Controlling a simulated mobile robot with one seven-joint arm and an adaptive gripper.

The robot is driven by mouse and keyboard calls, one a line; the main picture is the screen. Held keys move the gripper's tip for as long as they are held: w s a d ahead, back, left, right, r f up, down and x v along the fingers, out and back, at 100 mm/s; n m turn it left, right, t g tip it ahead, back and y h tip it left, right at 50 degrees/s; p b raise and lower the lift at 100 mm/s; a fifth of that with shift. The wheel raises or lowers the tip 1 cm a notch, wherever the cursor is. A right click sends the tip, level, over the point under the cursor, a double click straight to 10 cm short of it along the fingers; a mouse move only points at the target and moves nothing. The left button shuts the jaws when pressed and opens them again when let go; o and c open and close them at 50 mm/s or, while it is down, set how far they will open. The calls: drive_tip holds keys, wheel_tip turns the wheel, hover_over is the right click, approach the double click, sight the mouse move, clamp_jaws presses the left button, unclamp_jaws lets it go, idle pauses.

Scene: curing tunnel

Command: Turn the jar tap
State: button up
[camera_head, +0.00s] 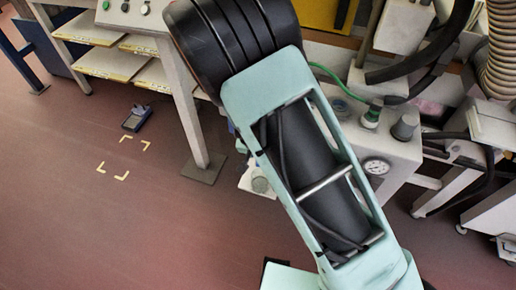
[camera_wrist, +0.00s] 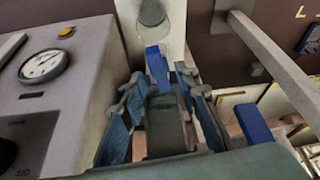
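In the wrist view, my gripper (camera_wrist: 160,82) has its two fingers spread, with the tips apart. A blue upright piece (camera_wrist: 157,62) shows between the fingertips. It looks like the tap's lever, but I cannot tell for sure. I see gaps beside it and no clear contact. Beyond it is a pale upright panel (camera_wrist: 176,25) with a round grey part (camera_wrist: 152,12). I cannot make out the jar itself. In the head view, my arm covers the gripper and most of this area. A pale piece with a grey round part (camera_head: 260,182) shows beside the arm.
A grey machine box with a gauge (camera_head: 376,167) stands right of my arm; its gauge also shows in the wrist view (camera_wrist: 44,65). Hoses (camera_head: 440,45) hang at upper right. A bench leg (camera_head: 182,105) stands at left. The floor (camera_head: 70,220) at lower left is mostly clear.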

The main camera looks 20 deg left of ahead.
drive_tip(key=v, duration=1)
drive_tip(key=shift+r, duration=0.4)
drive_tip(key=shift+s, duration=0.15)
